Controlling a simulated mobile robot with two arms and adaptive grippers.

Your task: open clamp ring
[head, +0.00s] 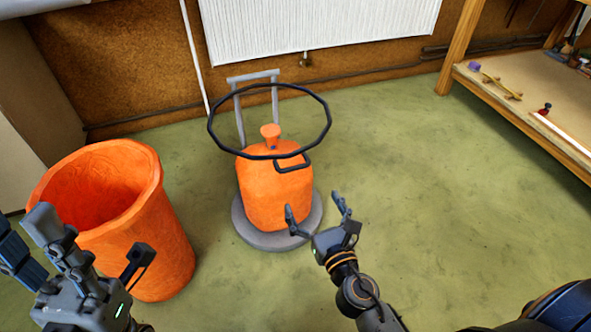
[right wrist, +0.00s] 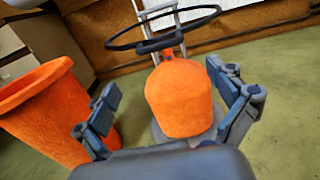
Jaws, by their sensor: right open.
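The clamp ring is a large thin black hoop (head: 262,157) around the neck area of an orange vessel (head: 265,195). A black loop-shaped handle (head: 292,163) shows at the ring's front right. In the right wrist view the hoop's thick black front part (right wrist: 160,44) stands above the orange body (right wrist: 180,98). My right gripper (head: 314,203) is open and empty, in front of and to the right of the vessel, apart from the ring. My left gripper (head: 35,235) is at the lower left, overlapping the bin in the picture; its jaw opening is unclear.
The vessel stands on a round grey base (head: 312,222) with a grey upright frame (head: 238,108) behind it. An orange bin (head: 165,240) stands left. A wooden shelf (head: 520,115) is right, a white radiator (head: 320,30) behind. Green floor is clear between vessel and shelf.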

